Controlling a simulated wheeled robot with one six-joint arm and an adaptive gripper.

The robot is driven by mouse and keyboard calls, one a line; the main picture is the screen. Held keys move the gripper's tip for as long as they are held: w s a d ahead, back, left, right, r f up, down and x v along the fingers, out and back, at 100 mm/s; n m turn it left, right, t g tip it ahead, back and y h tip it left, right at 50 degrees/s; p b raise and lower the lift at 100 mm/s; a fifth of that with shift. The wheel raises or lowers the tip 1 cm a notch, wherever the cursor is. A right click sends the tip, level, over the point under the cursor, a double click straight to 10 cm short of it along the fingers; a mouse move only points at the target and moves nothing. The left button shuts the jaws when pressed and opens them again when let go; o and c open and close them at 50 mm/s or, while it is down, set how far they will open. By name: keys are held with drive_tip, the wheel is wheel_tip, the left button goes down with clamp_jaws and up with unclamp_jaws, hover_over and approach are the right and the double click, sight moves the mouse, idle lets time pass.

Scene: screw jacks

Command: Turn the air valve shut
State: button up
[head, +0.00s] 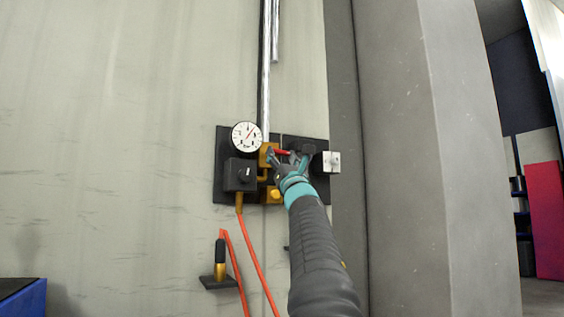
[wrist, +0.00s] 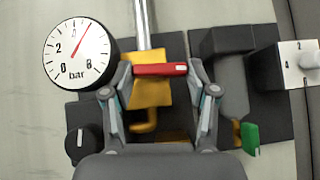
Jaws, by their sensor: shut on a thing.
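The air valve has a red lever handle (wrist: 160,69), which lies level across a brass-yellow valve body (wrist: 150,93) under a metal pipe. My gripper (wrist: 160,73) has one finger at each end of the red handle and is shut on it. In the head view the gripper (head: 284,156) reaches up to the panel from below, and the red handle (head: 283,151) shows partly between its fingers. Part of the valve body is hidden behind the gripper in the head view.
A round pressure gauge (wrist: 79,52) sits left of the valve, above a black knob box (head: 240,174). A white box with a knob (head: 331,161) is at the panel's right edge. An orange hose (head: 250,250) hangs below. A grey pillar (head: 430,150) stands to the right.

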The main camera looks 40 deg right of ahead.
drive_tip(key=shift+w+a+m+g+h+b, duration=0.1)
drive_tip(key=shift+m+g+h+b, duration=0.85)
drive_tip(key=shift+m+h+b, duration=0.65)
drive_tip(key=shift+w+a+m+g+h+b, duration=0.1)
drive_tip(key=shift+m+g+h+b, duration=1)
drive_tip(key=shift+m, duration=0.9)
drive_tip(key=m+g+h, duration=0.1)
drive_tip(key=m, duration=0.1)
drive_tip(key=shift+m+h, duration=0.3)
drive_tip(key=shift+m, duration=0.1)
drive_tip(key=m+g+p, duration=0.1)
drive_tip(key=m+g, duration=0.1)
drive_tip(key=m+g+h+p, duration=0.1)
drive_tip(key=m+g+p, duration=0.1)
drive_tip(key=r+m+g+h+p, duration=0.1)
drive_tip(key=m+g, duration=0.1)
drive_tip(key=m, duration=0.1)
drive_tip(key=shift+a, duration=0.35)
drive_tip(key=m+g+p, duration=0.2)
drive_tip(key=shift+p, duration=0.3)
drive_tip(key=shift+a+m+g+p, duration=0.1)
drive_tip(key=shift+m+g+p, duration=0.25)
drive_tip(key=shift+m+p, duration=0.35)
drive_tip(key=shift+f, duration=0.1)
drive_tip(key=o, duration=1.2)
drive_tip(key=shift+c, duration=0.2)
drive_tip(key=shift+m, duration=0.3)
